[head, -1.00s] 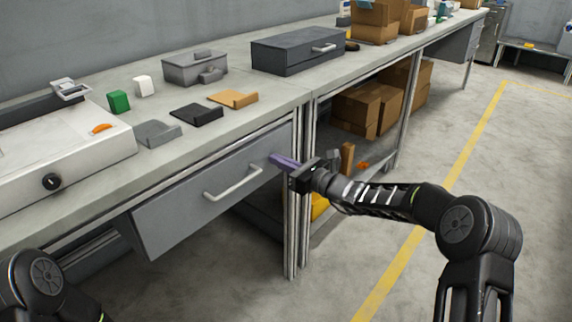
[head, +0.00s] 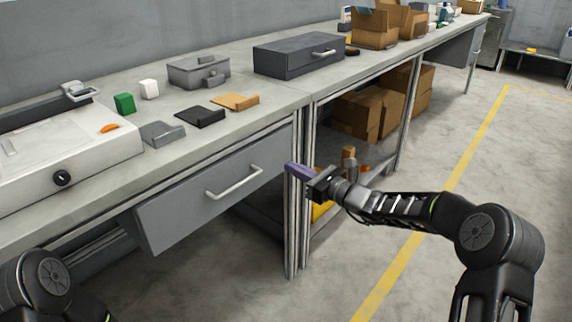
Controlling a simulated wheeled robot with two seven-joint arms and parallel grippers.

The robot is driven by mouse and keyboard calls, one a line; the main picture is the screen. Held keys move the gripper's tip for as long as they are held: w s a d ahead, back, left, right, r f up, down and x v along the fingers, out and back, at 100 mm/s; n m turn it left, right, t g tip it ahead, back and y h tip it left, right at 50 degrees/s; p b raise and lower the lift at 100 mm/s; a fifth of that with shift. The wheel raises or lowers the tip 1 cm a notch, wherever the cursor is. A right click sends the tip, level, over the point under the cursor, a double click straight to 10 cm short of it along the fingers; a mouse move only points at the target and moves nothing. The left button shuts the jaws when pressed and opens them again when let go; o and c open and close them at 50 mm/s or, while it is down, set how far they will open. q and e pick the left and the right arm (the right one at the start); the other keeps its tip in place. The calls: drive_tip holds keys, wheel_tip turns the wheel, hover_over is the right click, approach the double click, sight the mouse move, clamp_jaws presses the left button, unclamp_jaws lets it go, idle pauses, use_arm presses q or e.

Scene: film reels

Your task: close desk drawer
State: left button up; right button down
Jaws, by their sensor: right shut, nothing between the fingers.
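The grey desk drawer (head: 185,215) sits under the worktop in the head view, with a pale bar handle (head: 235,181) on its front. Its left end seems to stand a little out from the desk frame; how far it is open I cannot tell. My right gripper (head: 293,170) has purple fingers that are shut and empty. It is to the right of the drawer front, by the desk's metal leg, apart from the handle. My left arm shows only at the lower left corner, and its gripper is out of view.
The worktop (head: 225,130) holds a white case (head: 60,165), small trays, a grey box (head: 198,71) and a dark drawer box (head: 298,54). Cardboard boxes (head: 360,110) sit on the shelf below, right of the leg. The floor (head: 440,220) in front is clear.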

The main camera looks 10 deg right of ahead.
drive_tip(key=p+v, duration=0.1)
drive_tip(key=v, duration=0.7)
drive_tip(key=shift+d+f, duration=0.2)
